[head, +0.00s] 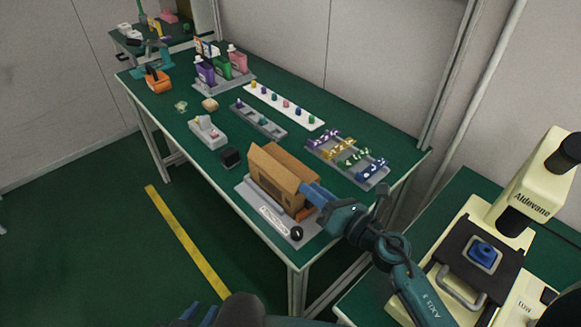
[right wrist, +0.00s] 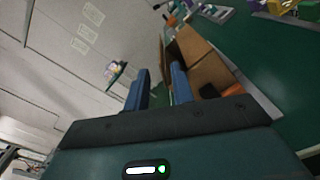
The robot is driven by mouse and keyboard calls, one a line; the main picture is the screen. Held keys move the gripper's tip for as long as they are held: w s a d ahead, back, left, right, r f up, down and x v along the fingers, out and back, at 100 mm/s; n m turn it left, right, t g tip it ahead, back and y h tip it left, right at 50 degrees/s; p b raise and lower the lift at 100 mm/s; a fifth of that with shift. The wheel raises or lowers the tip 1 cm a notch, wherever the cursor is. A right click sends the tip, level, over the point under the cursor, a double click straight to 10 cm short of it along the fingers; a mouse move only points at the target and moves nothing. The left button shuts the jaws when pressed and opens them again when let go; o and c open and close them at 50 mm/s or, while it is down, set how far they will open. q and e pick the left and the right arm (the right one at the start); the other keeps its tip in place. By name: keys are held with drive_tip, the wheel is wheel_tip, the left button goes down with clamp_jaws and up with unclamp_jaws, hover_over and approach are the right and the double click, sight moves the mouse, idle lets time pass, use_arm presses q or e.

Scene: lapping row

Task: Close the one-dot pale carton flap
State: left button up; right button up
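A brown cardboard carton (head: 288,191) stands on a pale grey board at the near end of the long table. One long flap (head: 272,168) stands up and tilts along its left side, and another panel shows behind it; I cannot make out any dots. My right gripper (head: 311,191) is at the carton's right end, its blue fingers close to the cardboard; contact is unclear. In the right wrist view its fingers (right wrist: 159,88) are apart, with the carton (right wrist: 206,70) beyond and beside the right finger. My left gripper (head: 200,315) is low at the bottom edge, fingers apart, away from the carton.
The board (head: 247,190) has a label and a black knob at its front. A black box (head: 230,157), a grey rack (head: 258,121) and a tray of coloured parts (head: 345,158) stand further back. A microscope (head: 535,185) stands on the right-hand table.

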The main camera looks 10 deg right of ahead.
sight(288, 171)
drive_tip(key=x, duration=0.9)
drive_tip(key=shift+c, duration=0.6)
clamp_jaws()
